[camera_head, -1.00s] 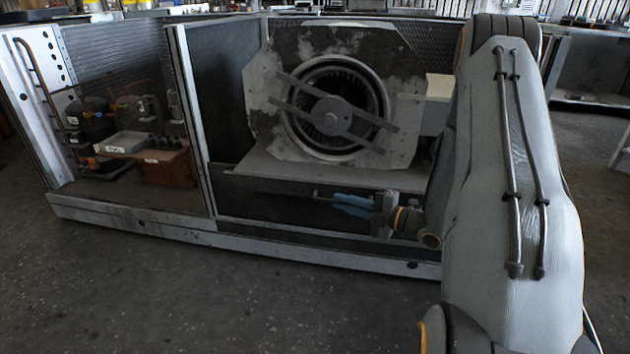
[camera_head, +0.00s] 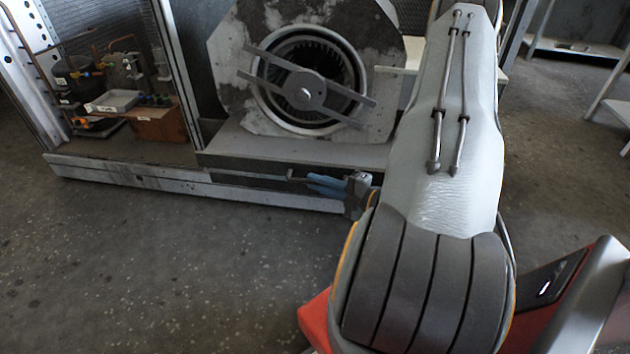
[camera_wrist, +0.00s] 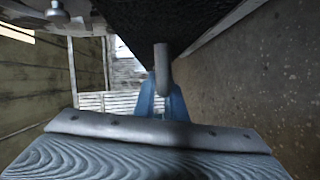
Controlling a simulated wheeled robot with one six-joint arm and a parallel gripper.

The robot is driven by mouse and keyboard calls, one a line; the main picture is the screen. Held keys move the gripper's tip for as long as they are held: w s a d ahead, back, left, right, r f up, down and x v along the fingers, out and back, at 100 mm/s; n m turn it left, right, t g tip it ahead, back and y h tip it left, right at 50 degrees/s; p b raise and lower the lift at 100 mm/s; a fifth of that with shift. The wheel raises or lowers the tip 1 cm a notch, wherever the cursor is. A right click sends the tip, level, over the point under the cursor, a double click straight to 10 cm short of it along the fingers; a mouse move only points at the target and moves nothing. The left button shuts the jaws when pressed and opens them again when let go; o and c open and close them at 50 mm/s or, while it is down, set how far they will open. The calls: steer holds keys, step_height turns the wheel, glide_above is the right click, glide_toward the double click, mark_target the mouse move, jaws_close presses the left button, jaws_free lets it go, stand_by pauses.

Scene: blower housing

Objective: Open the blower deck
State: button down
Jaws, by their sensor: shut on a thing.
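The blower deck is a grey shelf (camera_head: 240,143) in the right bay of the housing. It carries the blower wheel (camera_head: 303,88) on an upright plate and stands out past the divider on its left. Its dark front panel (camera_head: 245,173) bears a small bar handle (camera_head: 294,175), which also shows in the wrist view (camera_wrist: 162,68). My gripper (camera_head: 315,183) has blue fingers, also seen in the wrist view (camera_wrist: 162,104), shut on the handle. My arm hides the deck's right end.
The left bay holds pipes, a grey tray (camera_head: 113,101) and a brown box (camera_head: 160,125). The housing's base rail (camera_head: 130,177) runs below the deck. The floor (camera_head: 170,270) in front is clear. A shelf frame (camera_head: 570,45) stands at the back right.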

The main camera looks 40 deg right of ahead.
steer(key=c, duration=1.8)
jaws_free()
steer(key=p+v, duration=0.1)
steer(key=v, duration=0.6)
steer(key=shift+s+d+p, duration=0.2)
steer(key=shift+s+p, duration=0.1)
steer(key=shift+s, duration=0.05)
